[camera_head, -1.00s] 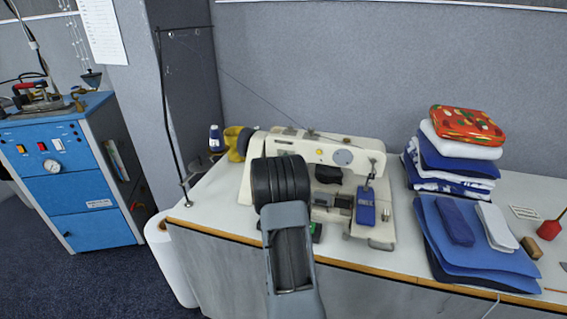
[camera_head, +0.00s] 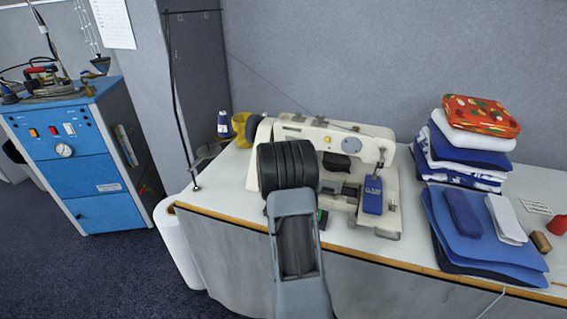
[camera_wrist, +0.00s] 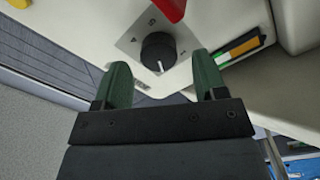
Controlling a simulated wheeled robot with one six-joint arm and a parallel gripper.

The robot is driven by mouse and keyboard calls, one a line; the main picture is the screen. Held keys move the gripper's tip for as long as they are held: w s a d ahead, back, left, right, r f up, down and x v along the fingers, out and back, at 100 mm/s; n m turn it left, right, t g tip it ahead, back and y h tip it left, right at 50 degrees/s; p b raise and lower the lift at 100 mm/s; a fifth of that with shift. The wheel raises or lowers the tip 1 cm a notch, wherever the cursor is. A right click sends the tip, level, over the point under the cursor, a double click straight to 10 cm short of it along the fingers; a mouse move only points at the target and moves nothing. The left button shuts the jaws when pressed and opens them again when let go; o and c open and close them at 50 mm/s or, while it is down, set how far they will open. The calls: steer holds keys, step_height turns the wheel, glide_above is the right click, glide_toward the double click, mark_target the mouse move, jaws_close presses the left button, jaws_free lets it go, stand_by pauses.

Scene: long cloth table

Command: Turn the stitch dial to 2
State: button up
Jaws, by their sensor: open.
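The stitch dial (camera_wrist: 158,50) is a round black knob on a grey plate on the cream sewing machine (camera_head: 335,137). Small marks surround it, some of them hard to read. A white pointer line on its rim faces down in the wrist view, toward my gripper. My gripper (camera_wrist: 163,83) is open, its two green fingers apart and empty. The fingertips are just below the dial in that view, one on each side; I see no contact. In the head view my black wrist hides the dial and the fingers.
A red part (camera_wrist: 172,8) and a green-orange label (camera_wrist: 240,48) are close to the dial. Blue fabric (camera_head: 475,235) and a folded stack (camera_head: 465,155) lie right of the machine. A blue cabinet (camera_head: 75,150) stands left.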

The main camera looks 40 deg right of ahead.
steer(key=v, duration=1.2)
steer(key=shift+b, duration=0.4)
